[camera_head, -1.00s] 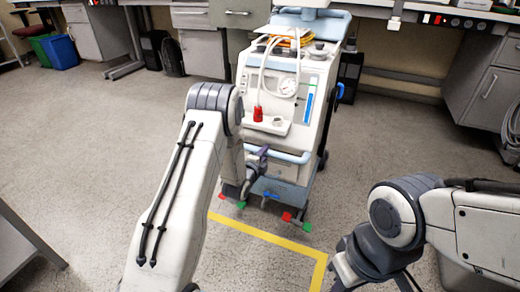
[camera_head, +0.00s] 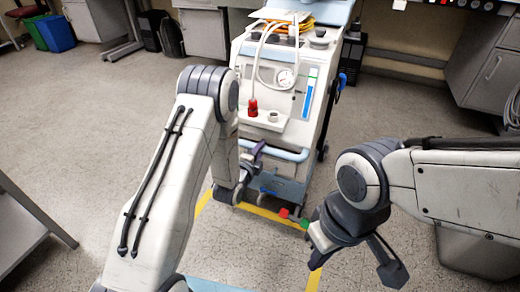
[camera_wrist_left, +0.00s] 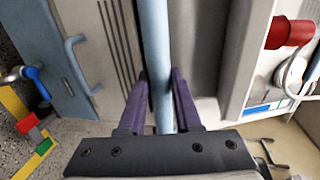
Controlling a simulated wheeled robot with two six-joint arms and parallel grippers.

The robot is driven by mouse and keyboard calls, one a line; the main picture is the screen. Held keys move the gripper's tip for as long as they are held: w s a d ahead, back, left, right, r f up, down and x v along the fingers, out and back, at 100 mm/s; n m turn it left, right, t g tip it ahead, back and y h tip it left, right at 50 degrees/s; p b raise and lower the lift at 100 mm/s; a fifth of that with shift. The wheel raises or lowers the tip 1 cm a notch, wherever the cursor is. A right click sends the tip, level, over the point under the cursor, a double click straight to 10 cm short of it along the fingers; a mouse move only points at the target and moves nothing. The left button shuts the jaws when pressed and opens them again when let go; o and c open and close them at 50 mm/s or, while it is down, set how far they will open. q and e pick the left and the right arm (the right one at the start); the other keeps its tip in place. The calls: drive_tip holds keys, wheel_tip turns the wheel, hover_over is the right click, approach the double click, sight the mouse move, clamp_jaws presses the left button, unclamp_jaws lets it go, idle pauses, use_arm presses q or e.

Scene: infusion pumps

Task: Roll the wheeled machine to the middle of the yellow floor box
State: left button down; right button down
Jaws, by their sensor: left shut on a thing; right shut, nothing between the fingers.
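The wheeled machine (camera_head: 285,110), white with light blue trim, stands upright in the head view. Its front end overlaps the far line of the yellow floor box (camera_head: 265,213). A front caster with red and green pedals (camera_head: 290,214) shows at that line. My left gripper (camera_head: 257,150) is shut on the machine's light blue front handle bar. In the left wrist view the purple fingers (camera_wrist_left: 160,105) sit on both sides of the bar (camera_wrist_left: 160,60). My right gripper (camera_head: 388,262) is shut and empty, right of the machine, low over the floor. The box's near part is hidden.
A grey table (camera_head: 25,235) stands at the left edge. Cabinets (camera_head: 485,80) stand at the right, and green and blue bins (camera_head: 55,34) stand at the back left. The floor left of the machine is clear.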

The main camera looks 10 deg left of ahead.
use_arm(q)
drive_tip(key=c, duration=0.6)
unclamp_jaws()
drive_tip(key=shift+s+d+f, duration=0.15)
drive_tip(key=shift+d+f, duration=0.1)
drive_tip(key=shift+d, duration=0.1)
drive_tip(key=shift+a+r, duration=0.1)
drive_tip(key=shift+a, duration=0.1)
drive_tip(key=p+v, duration=0.3)
drive_tip(key=v, duration=0.7)
drive_tip(key=shift+s, duration=0.15)
drive_tip(key=shift+r, duration=0.15)
